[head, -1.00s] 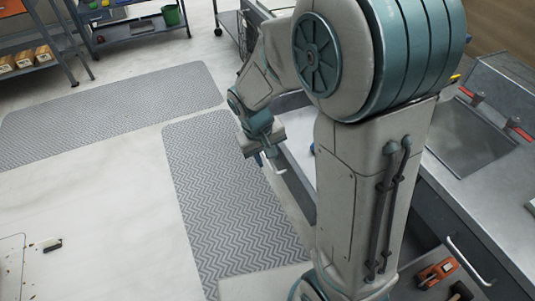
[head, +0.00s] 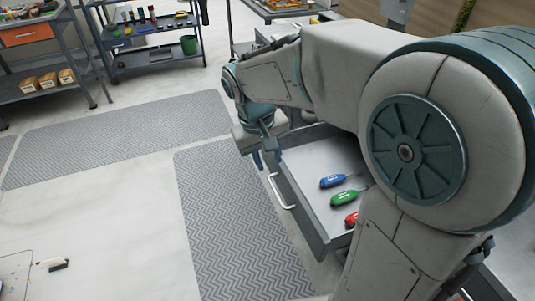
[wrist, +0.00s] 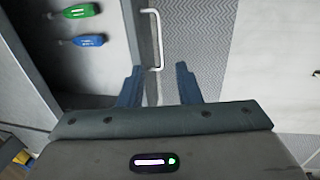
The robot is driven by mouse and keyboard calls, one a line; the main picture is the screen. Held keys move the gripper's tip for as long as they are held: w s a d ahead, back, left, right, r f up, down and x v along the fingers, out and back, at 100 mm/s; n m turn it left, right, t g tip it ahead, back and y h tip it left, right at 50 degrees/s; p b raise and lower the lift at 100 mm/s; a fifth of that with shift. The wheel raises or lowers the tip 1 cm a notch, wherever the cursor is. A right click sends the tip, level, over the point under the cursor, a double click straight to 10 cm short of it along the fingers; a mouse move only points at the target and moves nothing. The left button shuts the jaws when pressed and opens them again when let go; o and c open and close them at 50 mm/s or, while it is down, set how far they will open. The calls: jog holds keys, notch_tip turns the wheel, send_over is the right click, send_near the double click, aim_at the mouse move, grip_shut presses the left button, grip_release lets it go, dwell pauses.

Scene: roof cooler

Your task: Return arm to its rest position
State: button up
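My gripper (wrist: 158,82) is open, with its two blue fingers apart and nothing held between them. In the head view, my gripper (head: 265,150) hangs pointing down by the left end of an open drawer (head: 313,238). The drawer's white handle (head: 281,192) is close to the fingers; in the wrist view, the handle (wrist: 158,38) lies just beyond the fingertips, and I cannot tell whether they touch. My arm stretches across the right half of the head view and hides part of the drawer.
Grey floor mats (head: 232,225) lie left of the drawer. A shelf cart (head: 150,50) with a green bucket (head: 188,44) stands at the back. The floor at left is mostly clear.

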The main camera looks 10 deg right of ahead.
dwell(0.4)
jog(key=s+d+r+m+t+y+p, duration=0.2)
jog(key=s+d+r+p, duration=0.6)
jog(key=s, duration=0.4)
jog(key=shift+m, duration=0.5)
dwell(0.5)
